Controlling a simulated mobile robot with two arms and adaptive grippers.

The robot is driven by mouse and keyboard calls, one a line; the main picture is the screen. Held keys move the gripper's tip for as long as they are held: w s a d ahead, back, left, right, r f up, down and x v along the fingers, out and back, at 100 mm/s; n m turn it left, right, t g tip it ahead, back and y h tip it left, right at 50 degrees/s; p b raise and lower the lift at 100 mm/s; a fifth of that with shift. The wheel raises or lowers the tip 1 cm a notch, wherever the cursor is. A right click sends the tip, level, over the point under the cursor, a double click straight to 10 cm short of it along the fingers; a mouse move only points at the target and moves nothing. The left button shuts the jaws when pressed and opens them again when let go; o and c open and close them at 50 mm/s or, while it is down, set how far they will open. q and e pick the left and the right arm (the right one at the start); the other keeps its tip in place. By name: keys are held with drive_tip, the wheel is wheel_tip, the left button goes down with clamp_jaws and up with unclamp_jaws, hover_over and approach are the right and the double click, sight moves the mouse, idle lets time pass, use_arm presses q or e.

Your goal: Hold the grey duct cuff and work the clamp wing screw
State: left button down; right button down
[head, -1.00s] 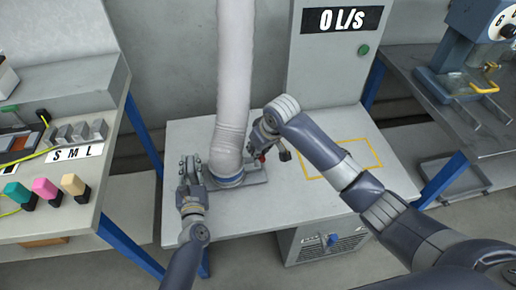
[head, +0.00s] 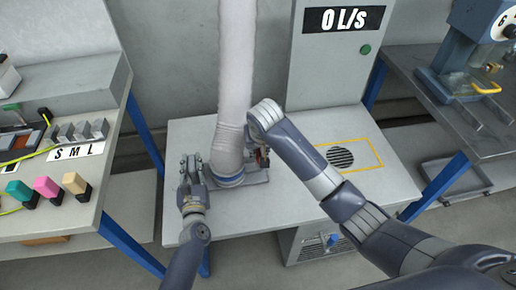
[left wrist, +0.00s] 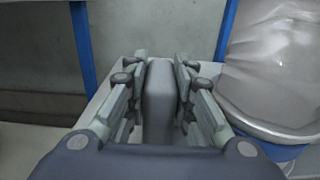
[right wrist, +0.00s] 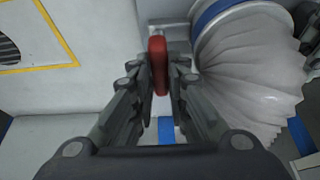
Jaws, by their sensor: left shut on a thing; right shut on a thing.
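The pale grey duct (head: 234,90) hangs down to a base on the table, with a blue band (head: 229,180) around its lower end. My left gripper (head: 190,165) is left of the duct. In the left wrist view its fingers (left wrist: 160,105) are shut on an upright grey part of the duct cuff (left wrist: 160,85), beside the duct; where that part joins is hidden. My right gripper (head: 260,157) is right of the duct. In the right wrist view its fingers (right wrist: 161,85) are shut on the red wing screw (right wrist: 158,62). The fingertips cover part of it.
A yellow outline (head: 372,141) with a round grille (head: 340,156) is on the table at right. A panel (head: 330,60) behind reads 0 L/s and has a green button (head: 366,49). Side benches stand left (head: 62,215) and right (head: 440,105). The tabletop's front right is clear.

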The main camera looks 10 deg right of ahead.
drive_tip(key=c, duration=1.6)
unclamp_jaws()
drive_tip(key=shift+o, duration=0.2)
drive_tip(key=v, duration=1.2)
drive_tip(key=shift+s, duration=0.1)
